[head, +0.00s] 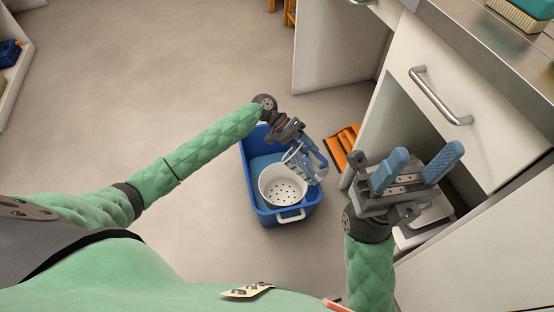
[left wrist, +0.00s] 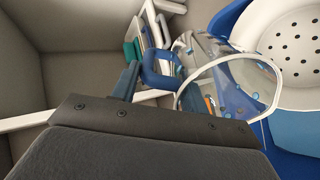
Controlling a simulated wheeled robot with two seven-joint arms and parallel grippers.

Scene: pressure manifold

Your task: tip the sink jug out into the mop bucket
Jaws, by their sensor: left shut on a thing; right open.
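The clear jug (head: 312,168) is tilted above the mop bucket (head: 248,172), over its right side near the white strainer basket (head: 268,186). My left gripper (head: 298,146) is shut on the jug's blue handle, which shows in the left wrist view (left wrist: 158,70). There the jug's round pale rim (left wrist: 190,88) opens beside the strainer (left wrist: 262,28). Whether liquid is in the jug or running out cannot be told. A lighter blue surface shows inside the blue bucket. My right gripper (head: 416,172) is open and empty, in front of the cabinet.
An orange dustpan-like item (head: 344,146) lies on the floor right of the bucket. A cabinet with a drawer (head: 470,110) and an open lower space stands at the right, under a metal counter (head: 490,50). The floor (head: 150,80) left of the bucket is clear.

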